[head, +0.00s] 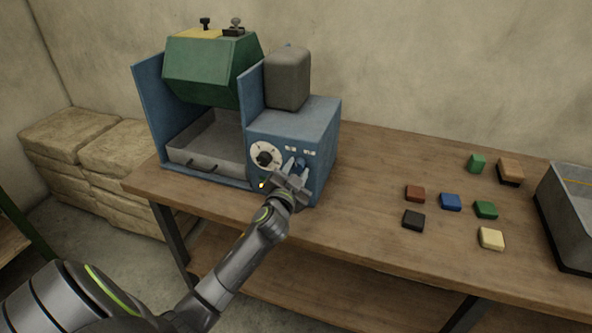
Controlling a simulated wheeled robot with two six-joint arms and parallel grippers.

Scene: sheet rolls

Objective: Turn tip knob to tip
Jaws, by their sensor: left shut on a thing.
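A blue machine (318,115) stands on the wooden table with a green drum (205,70) in its frame. Its front panel has a black dial (264,158) on a white plate and a small blue knob (301,163) to the right, with small white labels above it too small to read. My left gripper (293,167) reaches up from below to the panel and is shut on the blue knob. Its fingers partly hide the knob, so how it is turned cannot be told. My right gripper is not in view.
A grey tray (212,142) with dark handles sits below the drum. Several coloured blocks lie on the right of the table, among them a blue block (450,201). A grey bin (566,205) stands at the right edge. Stacked sacks (70,140) are at the left.

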